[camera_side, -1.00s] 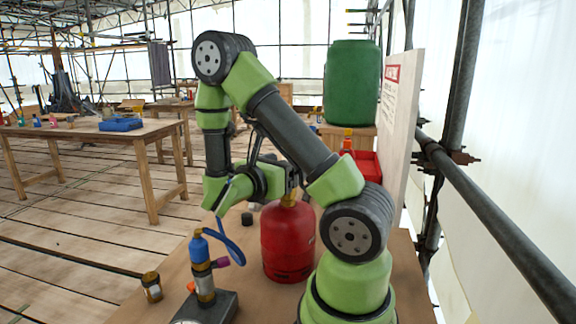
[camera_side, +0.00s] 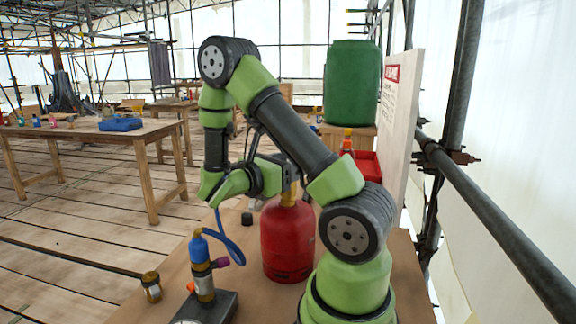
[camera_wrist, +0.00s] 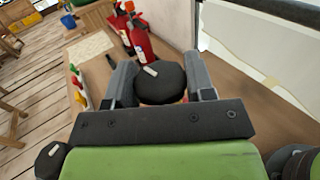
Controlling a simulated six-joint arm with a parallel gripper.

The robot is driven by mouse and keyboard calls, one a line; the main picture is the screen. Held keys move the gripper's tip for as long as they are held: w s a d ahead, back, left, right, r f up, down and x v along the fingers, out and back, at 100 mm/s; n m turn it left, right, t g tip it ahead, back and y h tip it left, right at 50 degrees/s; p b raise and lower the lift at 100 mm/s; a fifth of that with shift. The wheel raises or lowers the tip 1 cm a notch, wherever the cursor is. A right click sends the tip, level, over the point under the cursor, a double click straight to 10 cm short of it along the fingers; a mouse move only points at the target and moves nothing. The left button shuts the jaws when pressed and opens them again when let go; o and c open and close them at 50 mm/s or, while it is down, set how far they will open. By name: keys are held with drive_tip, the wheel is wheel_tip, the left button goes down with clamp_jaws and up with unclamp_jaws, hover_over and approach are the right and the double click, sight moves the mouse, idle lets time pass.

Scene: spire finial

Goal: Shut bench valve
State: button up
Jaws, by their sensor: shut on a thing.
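The bench valve is a round black knob with a white mark (camera_wrist: 160,85), seen in the wrist view. My gripper (camera_wrist: 160,68) has one finger on each side of it and is shut on it. In the side view my gripper (camera_side: 290,186) is at the brass-coloured neck on top of a red gas cylinder (camera_side: 288,240), which stands upright on the bench. The knob itself is mostly hidden there by my gripper and arm.
A blue-topped torch (camera_side: 200,250) with a blue hose (camera_side: 228,238) stands at the bench's front left, near a small brass jar (camera_side: 152,286). A small black cylinder (camera_side: 247,218) stands behind.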

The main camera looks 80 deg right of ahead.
drive_tip(key=shift+m+g+y, duration=1.2)
drive_tip(key=shift+m+g, duration=0.1)
drive_tip(key=shift+g, duration=0.3)
drive_tip(key=o, duration=0.9)
drive_tip(key=v, duration=1)
drive_tip(key=shift+r, duration=0.1)
